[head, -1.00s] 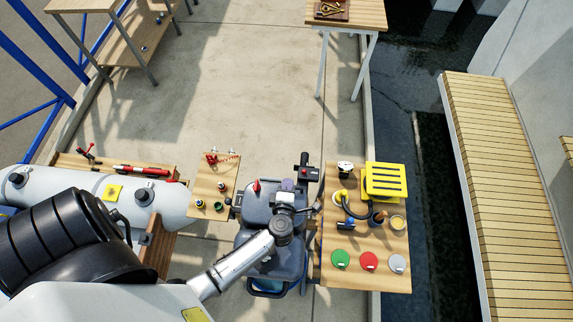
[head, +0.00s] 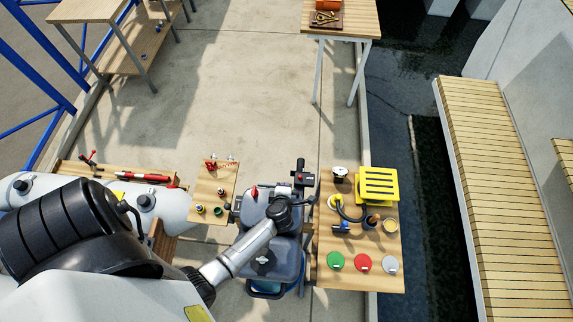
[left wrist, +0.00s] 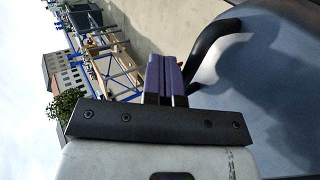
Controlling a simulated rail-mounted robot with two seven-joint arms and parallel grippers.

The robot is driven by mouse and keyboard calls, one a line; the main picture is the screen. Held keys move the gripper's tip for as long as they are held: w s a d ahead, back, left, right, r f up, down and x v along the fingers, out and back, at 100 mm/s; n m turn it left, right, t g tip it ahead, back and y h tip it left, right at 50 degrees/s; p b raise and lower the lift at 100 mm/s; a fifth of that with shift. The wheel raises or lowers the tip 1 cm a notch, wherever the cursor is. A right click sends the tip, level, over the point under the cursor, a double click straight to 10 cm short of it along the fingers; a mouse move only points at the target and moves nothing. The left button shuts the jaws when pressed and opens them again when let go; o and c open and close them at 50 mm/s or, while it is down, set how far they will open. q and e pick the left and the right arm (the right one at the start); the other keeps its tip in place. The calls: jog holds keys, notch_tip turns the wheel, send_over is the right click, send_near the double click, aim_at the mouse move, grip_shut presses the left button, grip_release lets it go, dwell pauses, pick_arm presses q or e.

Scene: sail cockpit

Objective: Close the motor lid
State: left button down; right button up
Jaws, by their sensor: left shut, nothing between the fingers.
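The motor (head: 250,238) is a dark blue-grey body at the lower middle of the head view, with a red knob on top and a black tiller grip beside it. My arm crosses it, and I cannot tell there how far its lid stands open. In the left wrist view a smooth blue-grey curved surface (left wrist: 285,105), apparently the motor's cover, fills the right side, with a black bent handle (left wrist: 212,42) on it. My left gripper (left wrist: 164,60) has its purple fingers shut and empty, left of the handle and apart from it. In the head view its fingers are hidden at the wrist.
A wooden side table (head: 320,278) right of the motor holds a yellow slatted box (head: 378,184), coloured discs and small tools. A small board (head: 208,216) with fittings is to the left, beside a grey inflatable tube (head: 172,208).

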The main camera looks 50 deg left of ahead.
pick_arm(q)
notch_tip(320, 180, up, 14)
jog(key=w+a, duration=0.1)
jog(key=a, duration=0.1)
jog(key=shift+w+b, duration=0.35)
jog(key=shift+a+f, duration=0.1)
jog(key=shift+n, duration=0.3)
